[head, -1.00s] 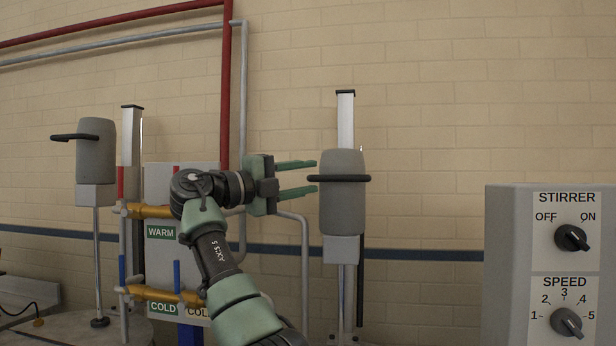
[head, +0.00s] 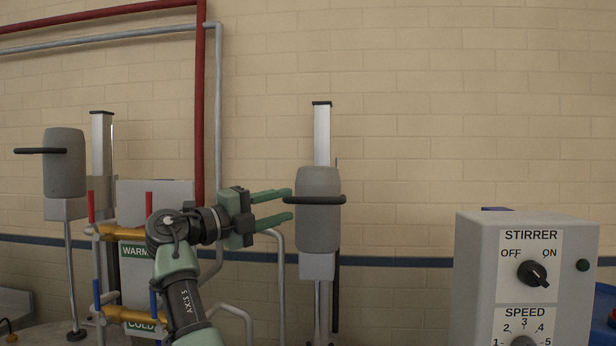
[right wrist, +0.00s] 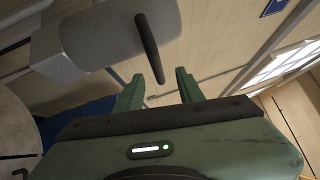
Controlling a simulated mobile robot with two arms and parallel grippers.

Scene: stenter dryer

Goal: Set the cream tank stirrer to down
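Two grey stirrer heads on upright columns show in the head view, each with a black bar handle. The left stirrer (head: 64,165) sits high on its column. The right stirrer (head: 318,222) sits lower down its column. No label shows which belongs to the cream tank. My right gripper (head: 290,205) is open at the left end of the right stirrer's black handle (head: 325,200). In the right wrist view the handle's end (right wrist: 150,48) lies between the open fingers (right wrist: 160,80), with gaps on both sides. My left gripper is not in view.
A grey control box (head: 475,270) with a STIRRER OFF/ON knob (head: 532,273) and a SPEED knob stands at the right. Pipes with yellow-brown, red and blue parts, and WARM and COLD labels (head: 135,250), are behind my arm. A brick wall closes the back.

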